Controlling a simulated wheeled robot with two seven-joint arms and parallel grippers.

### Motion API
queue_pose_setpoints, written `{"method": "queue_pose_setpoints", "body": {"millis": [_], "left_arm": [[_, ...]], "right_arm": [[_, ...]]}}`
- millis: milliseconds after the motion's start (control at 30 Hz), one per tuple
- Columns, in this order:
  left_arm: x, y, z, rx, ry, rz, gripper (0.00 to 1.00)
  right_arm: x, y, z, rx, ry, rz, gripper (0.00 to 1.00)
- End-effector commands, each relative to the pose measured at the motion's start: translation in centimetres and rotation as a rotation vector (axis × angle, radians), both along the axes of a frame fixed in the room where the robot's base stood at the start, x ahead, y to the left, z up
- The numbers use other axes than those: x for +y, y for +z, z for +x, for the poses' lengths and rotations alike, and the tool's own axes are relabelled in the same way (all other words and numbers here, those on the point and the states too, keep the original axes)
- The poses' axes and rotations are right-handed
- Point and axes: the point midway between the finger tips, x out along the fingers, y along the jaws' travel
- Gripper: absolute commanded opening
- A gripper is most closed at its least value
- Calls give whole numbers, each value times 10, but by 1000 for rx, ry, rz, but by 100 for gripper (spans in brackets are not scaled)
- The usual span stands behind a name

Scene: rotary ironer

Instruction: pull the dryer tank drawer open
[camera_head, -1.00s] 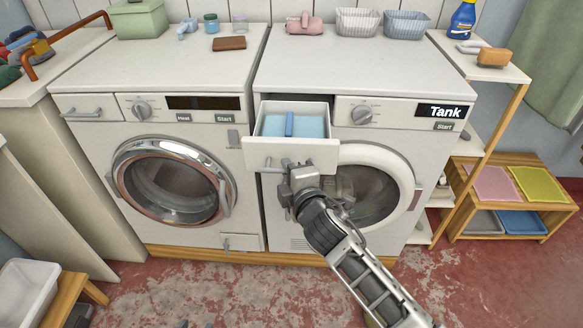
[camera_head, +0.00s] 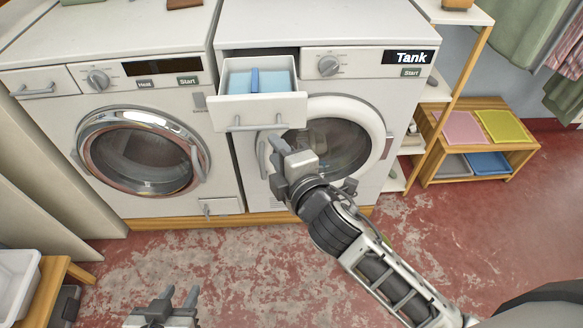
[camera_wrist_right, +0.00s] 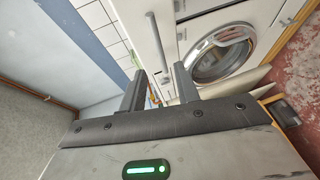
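The dryer tank drawer (camera_head: 262,111) stands pulled out from the upper left of the right-hand machine, labelled Tank. A light blue tank (camera_head: 276,81) with a darker blue grip lies inside it. The drawer's bar handle (camera_head: 256,126) is on its front and is free. My right gripper (camera_head: 276,164) is below the drawer front, apart from the handle, before the dryer door. In the right wrist view its two fingers (camera_wrist_right: 158,88) are spread with nothing between them. My left gripper (camera_head: 180,294) is low at the bottom edge, fingers apart and empty, far from the drawer.
The round dryer door (camera_head: 340,145) is behind my right gripper. A washer (camera_head: 140,150) with a closed drawer stands to the left. A wooden shelf (camera_head: 470,170) with coloured trays is at right. A white bin (camera_head: 15,285) sits at lower left. The floor in front is mostly clear.

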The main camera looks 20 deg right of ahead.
Motion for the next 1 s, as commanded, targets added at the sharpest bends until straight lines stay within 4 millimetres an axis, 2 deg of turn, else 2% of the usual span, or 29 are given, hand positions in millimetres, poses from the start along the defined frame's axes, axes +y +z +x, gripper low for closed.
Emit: {"method": "queue_pose_setpoints", "body": {"millis": [33, 100, 300, 467, 900, 1000], "left_arm": [[0, -1, 1, -2, 0, 0, 36], [0, -1, 2, -5, 0, -1, 36], [-1, 0, 4, -10, 0, -3, 36], [-2, 2, 5, -14, 0, -6, 36], [-2, 0, 0, -4, -1, -6, 36], [-2, -2, -2, 1, -2, -5, 36]], "right_arm": [[-3, 1, -13, 3, 1, 0, 32], [-5, 3, -26, 2, 1, 0, 32], [-11, 8, -50, 1, 0, 0, 32], [-12, 10, -55, 0, -1, -1, 32], [-12, 11, -55, 0, 0, -1, 32], [-13, 2, -58, 35, -9, 47, 32]]}}
